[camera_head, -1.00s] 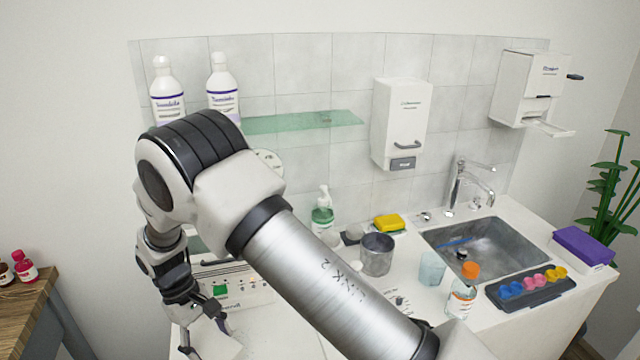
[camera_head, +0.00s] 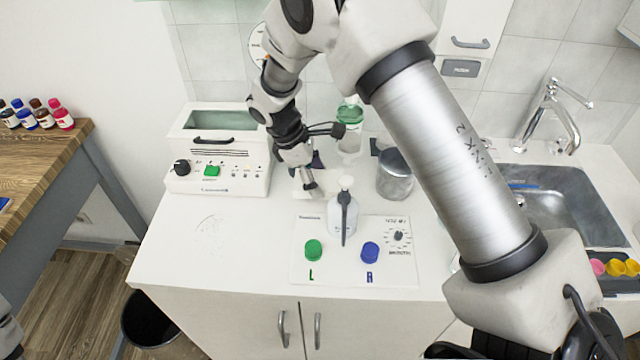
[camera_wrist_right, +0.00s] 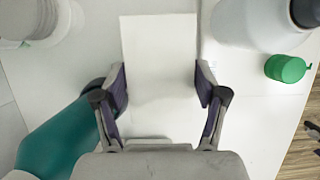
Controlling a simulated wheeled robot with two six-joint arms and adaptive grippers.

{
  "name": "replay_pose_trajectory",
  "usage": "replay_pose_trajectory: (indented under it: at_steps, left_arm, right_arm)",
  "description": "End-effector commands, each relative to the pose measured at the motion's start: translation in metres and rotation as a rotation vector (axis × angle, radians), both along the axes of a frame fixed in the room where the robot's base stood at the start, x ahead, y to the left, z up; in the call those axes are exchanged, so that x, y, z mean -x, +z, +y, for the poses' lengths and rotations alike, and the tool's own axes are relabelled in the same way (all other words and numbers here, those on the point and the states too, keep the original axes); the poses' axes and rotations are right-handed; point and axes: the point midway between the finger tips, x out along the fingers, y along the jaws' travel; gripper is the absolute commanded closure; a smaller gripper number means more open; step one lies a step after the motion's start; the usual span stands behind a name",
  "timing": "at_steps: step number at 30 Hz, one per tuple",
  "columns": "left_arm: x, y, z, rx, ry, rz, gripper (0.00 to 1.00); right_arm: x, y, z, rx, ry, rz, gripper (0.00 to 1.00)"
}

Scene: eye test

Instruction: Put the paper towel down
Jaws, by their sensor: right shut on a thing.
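The paper towel (camera_wrist_right: 160,50) is a flat white sheet between the two fingers of my right gripper (camera_wrist_right: 161,88) in the right wrist view. The right gripper is shut on it. In the head view my right gripper (camera_head: 314,165) is over the back of the white counter, right of the white appliance. Only a small pale part of the towel shows there, and I cannot tell whether it touches the counter. My left gripper is not in view.
A white pump bottle (camera_head: 342,215) stands on the panel with green (camera_head: 313,250) and blue (camera_head: 370,252) buttons, close to the gripper. The counter's front left (camera_head: 215,270) is clear.

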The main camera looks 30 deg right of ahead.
Motion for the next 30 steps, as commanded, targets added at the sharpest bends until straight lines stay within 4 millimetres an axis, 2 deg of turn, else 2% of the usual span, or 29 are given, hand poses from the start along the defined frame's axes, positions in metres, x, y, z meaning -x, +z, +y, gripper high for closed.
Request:
replay_pose_trajectory:
  at_steps: [3,6,15,16,17,26,30]
  left_arm:
    - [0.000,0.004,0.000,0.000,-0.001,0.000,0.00]
    - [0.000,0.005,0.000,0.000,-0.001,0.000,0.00]
    - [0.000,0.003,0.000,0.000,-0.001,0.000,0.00]
    - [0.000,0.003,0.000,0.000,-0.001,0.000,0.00]
    - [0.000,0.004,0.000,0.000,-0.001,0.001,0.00]
    - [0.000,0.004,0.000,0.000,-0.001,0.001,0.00]
    - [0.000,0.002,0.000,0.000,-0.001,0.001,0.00]
  right_arm:
    - [0.001,-0.020,0.000,-0.001,-0.002,0.004,0.45]
    - [0.001,-0.031,0.000,-0.001,-0.002,0.001,0.45]
    - [0.001,-0.035,0.000,0.000,-0.002,0.000,0.45]
    - [0.000,-0.035,0.000,0.000,-0.002,0.000,0.21]
    - [0.000,-0.035,0.000,0.000,-0.002,0.000,0.18]
    - [0.000,-0.034,0.000,-0.001,-0.003,-0.001,0.18]
    - [-0.002,-0.024,0.003,0.000,-0.002,-0.004,0.18]
